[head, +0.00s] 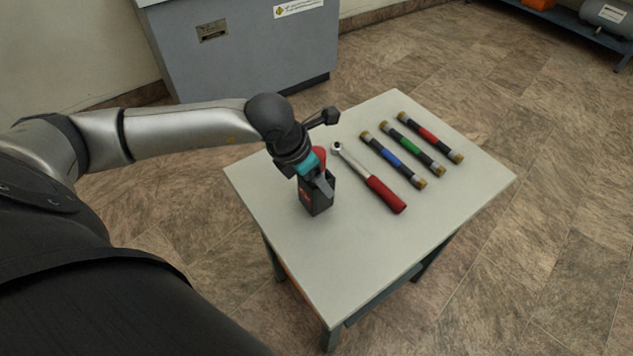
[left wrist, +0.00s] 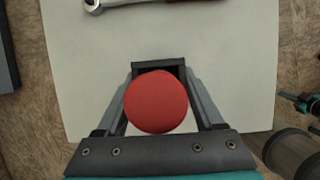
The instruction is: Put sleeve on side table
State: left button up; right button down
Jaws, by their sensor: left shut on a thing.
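My left gripper (head: 322,184) is shut on a black block-shaped thing with a red round top, at the near left part of a pale table. Its black boxy lower part (head: 314,200) bears a small red mark. In the left wrist view its red round top (left wrist: 156,102) lies between the fingers. I cannot tell whether it touches the table. Three dark sleeve-like bars with brass ends lie side by side on the table: one blue-banded (head: 391,160), one green-banded (head: 411,147), one red-banded (head: 430,137). No gripper touches them. My right gripper does not show clearly.
The pale table (head: 290,255) also holds a red-handled ratchet wrench (head: 370,180), just right of my left gripper. The table's front part is clear. A grey cabinet (head: 245,50) stands behind, and a dark shelf with a grey tank (head: 607,15) is at the far right.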

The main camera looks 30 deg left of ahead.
pick_arm(q)
jog(key=shift+f, duration=0.65)
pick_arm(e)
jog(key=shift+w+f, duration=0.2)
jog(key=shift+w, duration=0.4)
pick_arm(q)
jog(key=o, duration=1.4)
jog(key=shift+f, duration=0.1)
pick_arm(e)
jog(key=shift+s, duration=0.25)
